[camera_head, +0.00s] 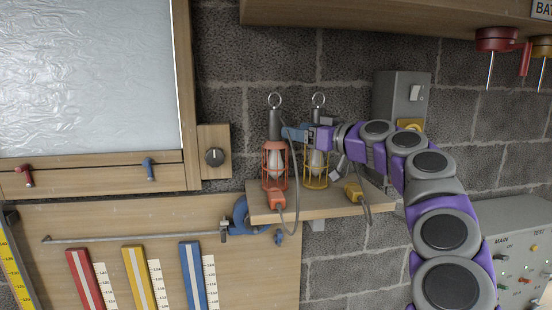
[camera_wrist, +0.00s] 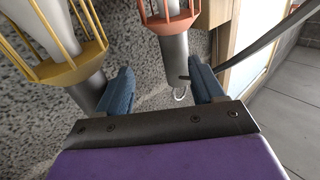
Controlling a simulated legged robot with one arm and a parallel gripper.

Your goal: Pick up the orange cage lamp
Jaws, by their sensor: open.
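The orange cage lamp (camera_head: 275,163) stands upright on a small wooden wall shelf, with a grey handle and a ring on top. My gripper (camera_head: 289,133) is open, with its blue fingers right beside the handle from the right. The wrist view looks at the lamps upside down. There the orange lamp's cage (camera_wrist: 166,20) is at the top, and its handle appears between the fingertips of my gripper (camera_wrist: 162,80). I cannot tell whether the fingers touch it. A yellow cage lamp (camera_head: 317,172) stands just to the right; its cage is also close by the left finger in the wrist view (camera_wrist: 65,66).
The wooden shelf (camera_head: 328,208) has dark cables hanging over its front edge and an orange plug (camera_head: 277,201) and yellow plug (camera_head: 354,192). A grey switch box (camera_head: 402,96) is on the block wall to the right. A wooden overhead shelf (camera_head: 400,20) is above.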

